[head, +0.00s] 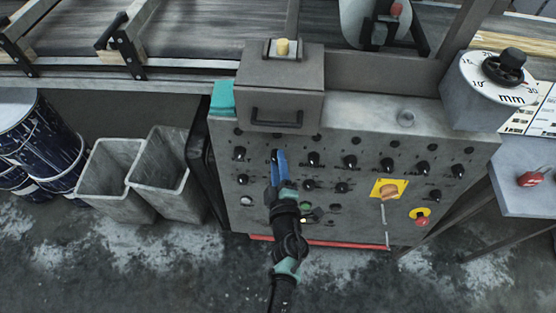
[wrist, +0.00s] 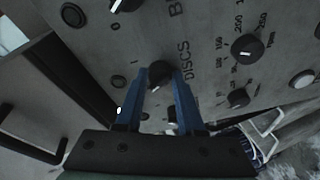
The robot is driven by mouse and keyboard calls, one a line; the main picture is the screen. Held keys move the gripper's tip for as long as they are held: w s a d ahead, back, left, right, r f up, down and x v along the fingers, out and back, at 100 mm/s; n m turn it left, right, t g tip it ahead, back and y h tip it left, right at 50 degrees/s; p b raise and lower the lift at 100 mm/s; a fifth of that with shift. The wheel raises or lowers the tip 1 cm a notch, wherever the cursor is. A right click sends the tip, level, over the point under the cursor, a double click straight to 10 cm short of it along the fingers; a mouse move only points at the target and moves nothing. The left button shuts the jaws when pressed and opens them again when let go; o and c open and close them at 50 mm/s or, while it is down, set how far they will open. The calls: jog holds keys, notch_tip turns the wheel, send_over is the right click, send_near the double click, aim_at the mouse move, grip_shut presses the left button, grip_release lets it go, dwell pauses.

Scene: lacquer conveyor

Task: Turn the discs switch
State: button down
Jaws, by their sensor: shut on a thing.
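The discs switch (wrist: 160,72) is a round black knob on the grey control panel (head: 340,222), with the word DISCS printed beside it in the wrist view. My gripper (head: 279,157) reaches up to the upper left part of the panel in the head view. In the wrist view its two blue fingers (wrist: 161,78) stand one on each side of the knob and are shut on it. In the head view the fingers largely hide this knob. The direction of the knob's pointer is hard to tell.
Several black knobs surround it, including a dial with numbers (wrist: 247,47). A grey box with a handle (head: 279,95) juts out above. A yellow-backed switch (head: 389,190) and a red button (head: 421,221) sit to the right. Grey bins (head: 165,175) stand at left.

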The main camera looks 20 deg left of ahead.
dwell(0.4)
jog(key=c, duration=0.5)
grip_release()
jog(key=p+v, duration=0.3)
jog(key=v, duration=1)
jog(key=shift+r, duration=0.15)
